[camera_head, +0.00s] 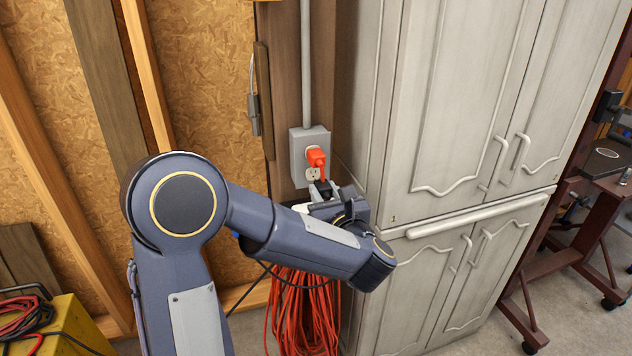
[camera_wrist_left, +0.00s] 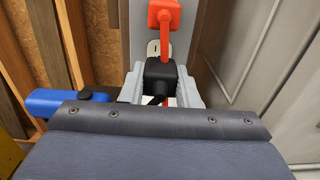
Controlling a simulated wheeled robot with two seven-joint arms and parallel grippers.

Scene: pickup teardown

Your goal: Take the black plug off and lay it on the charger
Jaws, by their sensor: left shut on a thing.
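My left gripper (camera_head: 323,190) is shut on the black plug (camera_head: 323,187), just in front of and below the wall outlet. In the left wrist view the black plug (camera_wrist_left: 159,73) sits between the two grey fingers. The outlet's lower socket (camera_head: 312,174) shows its slots uncovered, so the plug looks out of it. A yellow box (camera_head: 70,322) with red and black cables on top, at the lower left, appears to be the charger; it is cut off by the frame. My right gripper is not in view.
An orange plug (camera_head: 316,157) sits in the upper socket of the grey outlet box (camera_head: 297,160). A coil of orange cord (camera_head: 305,310) hangs below. A grey cabinet (camera_head: 440,120) stands close on the right. A thin black cord (camera_head: 262,275) hangs beneath my left arm.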

